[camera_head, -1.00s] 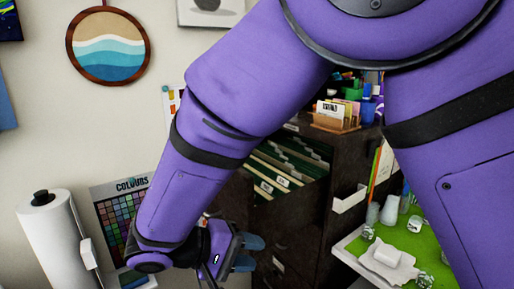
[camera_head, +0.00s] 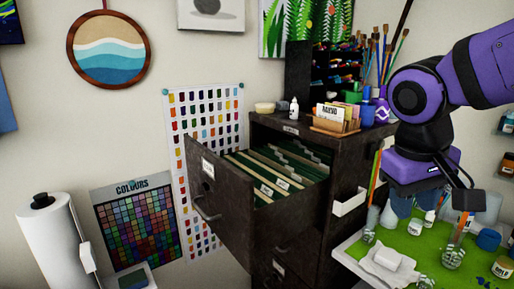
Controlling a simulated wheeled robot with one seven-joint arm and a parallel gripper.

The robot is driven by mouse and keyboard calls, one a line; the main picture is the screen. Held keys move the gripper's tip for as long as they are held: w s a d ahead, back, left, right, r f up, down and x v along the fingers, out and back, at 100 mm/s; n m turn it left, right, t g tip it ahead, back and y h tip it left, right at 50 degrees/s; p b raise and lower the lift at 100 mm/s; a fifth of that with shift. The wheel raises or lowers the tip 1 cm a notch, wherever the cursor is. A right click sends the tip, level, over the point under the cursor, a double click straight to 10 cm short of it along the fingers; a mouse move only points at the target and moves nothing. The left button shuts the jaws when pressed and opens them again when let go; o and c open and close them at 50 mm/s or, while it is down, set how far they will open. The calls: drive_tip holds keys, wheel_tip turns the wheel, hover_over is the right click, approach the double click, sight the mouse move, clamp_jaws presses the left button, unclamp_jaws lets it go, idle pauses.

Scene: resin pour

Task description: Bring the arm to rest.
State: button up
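My arm comes in from the right edge, bent at a dark joint above the gripper.
A dark filing cabinet (camera_head: 305,225) stands in the middle with its top drawer (camera_head: 222,185) pulled out, showing hanging folders. A green mat (camera_head: 410,243) holds jars at the lower right. A paper roll (camera_head: 52,240) stands at the left.

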drive_tip(key=s+d+r+m+t+y, duration=0.1)
drive_tip(key=s+d+r+t+y, duration=0.1)
drive_tip(key=s+d+t, duration=0.2)
drive_tip(key=shift+s+d+r, duration=0.4)
drive_tip(key=shift+s+d, duration=0.4)
drive_tip(key=shift+s, duration=0.45)
